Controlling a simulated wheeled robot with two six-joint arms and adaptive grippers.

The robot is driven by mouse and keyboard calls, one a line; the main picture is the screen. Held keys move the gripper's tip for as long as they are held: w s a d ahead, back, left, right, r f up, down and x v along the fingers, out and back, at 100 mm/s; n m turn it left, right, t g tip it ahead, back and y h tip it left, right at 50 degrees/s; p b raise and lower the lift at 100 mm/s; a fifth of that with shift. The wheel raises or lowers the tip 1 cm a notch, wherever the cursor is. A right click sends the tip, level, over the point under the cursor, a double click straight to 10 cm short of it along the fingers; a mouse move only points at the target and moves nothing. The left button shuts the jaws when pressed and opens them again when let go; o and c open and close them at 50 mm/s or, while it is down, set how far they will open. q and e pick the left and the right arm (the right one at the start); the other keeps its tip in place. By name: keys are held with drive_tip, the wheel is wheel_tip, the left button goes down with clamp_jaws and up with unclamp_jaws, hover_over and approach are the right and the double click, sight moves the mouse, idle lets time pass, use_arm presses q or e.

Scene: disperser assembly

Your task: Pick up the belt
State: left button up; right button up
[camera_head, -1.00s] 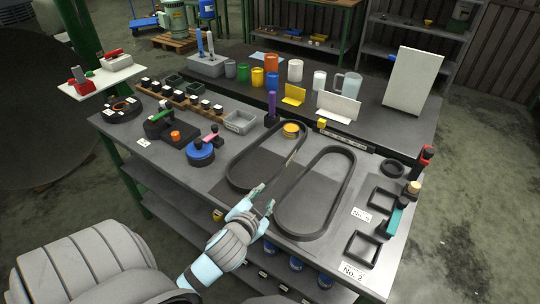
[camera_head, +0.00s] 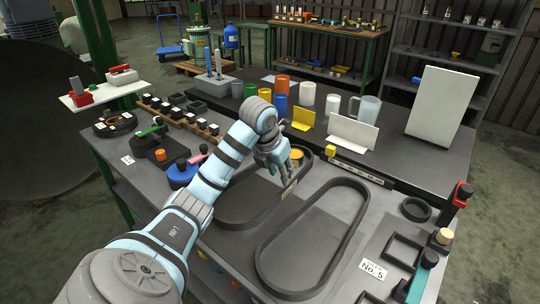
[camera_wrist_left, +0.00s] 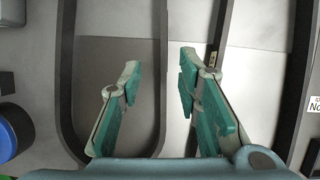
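Two black oval belt-like loops lie side by side on the grey table: a left loop (camera_head: 231,224) and a right loop (camera_head: 348,181). I cannot tell which one the task means. My left gripper (camera_head: 279,170) is above the far part of the left loop, pointing down, and my arm hides part of that loop. In the left wrist view the gripper (camera_wrist_left: 160,66) is open and empty. The left loop's right-hand side (camera_wrist_left: 163,45) shows between the fingers; the right loop's near side (camera_wrist_left: 223,28) shows just right of them. My right gripper is not in view.
Coloured cups and a clear pitcher (camera_head: 369,108) stand behind the loops, by a yellow holder (camera_head: 303,118) and a white board (camera_head: 441,100). A blue round part (camera_head: 183,174) lies left of my arm. Square black frames (camera_head: 402,252) and a black ring (camera_head: 416,209) lie right.

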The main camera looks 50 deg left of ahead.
sight(287, 187)
use_arm(q)
drive_tip(key=x, duration=0.5)
drive_tip(key=b+x, duration=0.1)
drive_tip(key=x, duration=0.1)
drive_tip(key=shift+w+d+f, duration=0.25)
drive_tip(key=shift+f, duration=0.05)
clamp_jaws()
